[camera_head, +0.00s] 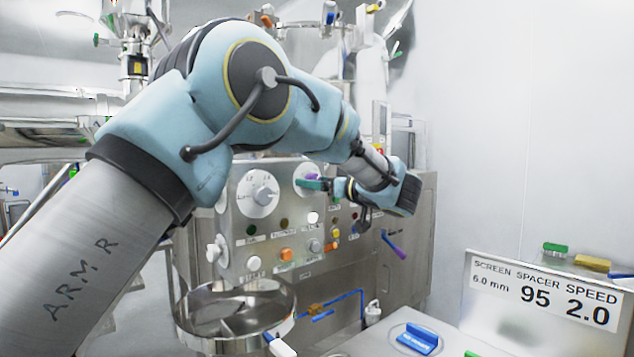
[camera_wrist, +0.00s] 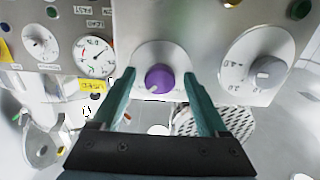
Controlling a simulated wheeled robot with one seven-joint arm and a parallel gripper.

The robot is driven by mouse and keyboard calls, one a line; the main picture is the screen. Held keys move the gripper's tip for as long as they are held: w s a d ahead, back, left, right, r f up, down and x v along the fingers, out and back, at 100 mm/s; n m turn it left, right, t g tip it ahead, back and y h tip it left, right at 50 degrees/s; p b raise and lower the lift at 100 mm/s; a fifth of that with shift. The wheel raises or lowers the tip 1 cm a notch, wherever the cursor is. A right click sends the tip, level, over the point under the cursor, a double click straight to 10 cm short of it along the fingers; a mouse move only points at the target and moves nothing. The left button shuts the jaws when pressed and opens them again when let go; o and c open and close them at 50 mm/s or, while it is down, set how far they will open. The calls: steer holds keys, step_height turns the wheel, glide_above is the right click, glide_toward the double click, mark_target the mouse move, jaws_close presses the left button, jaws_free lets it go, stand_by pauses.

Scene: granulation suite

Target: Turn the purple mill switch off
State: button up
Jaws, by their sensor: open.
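The purple mill switch (camera_wrist: 159,78) is a round knob on a pale dial plate. In the wrist view it lies between the teal fingers of my open gripper (camera_wrist: 160,76), with a visible gap on each side. A small white mark shows near its lower edge. In the head view my gripper (camera_head: 308,184) is at the front of the steel control panel (camera_head: 233,212), and its fingers hide much of the purple knob. I cannot tell whether the fingertips touch the dial plate.
A grey dial knob (camera_head: 263,194) sits left of the switch in the head view and shows at the right (camera_wrist: 267,70) in the wrist view. Coloured buttons sit below. A round steel bowl (camera_head: 235,345) stands under the panel. A settings sign (camera_head: 545,295) stands at right.

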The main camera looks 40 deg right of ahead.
steer(key=shift+c, duration=0.3)
jaws_close()
steer(key=shift+f+n+b, duration=0.1)
steer(key=shift+n+b, duration=0.2)
steer(key=shift+b, duration=0.1)
steer(key=shift+d+n+b, duration=0.1)
steer(key=shift+n+b, duration=8.1)
steer(key=shift+n, duration=0.4)
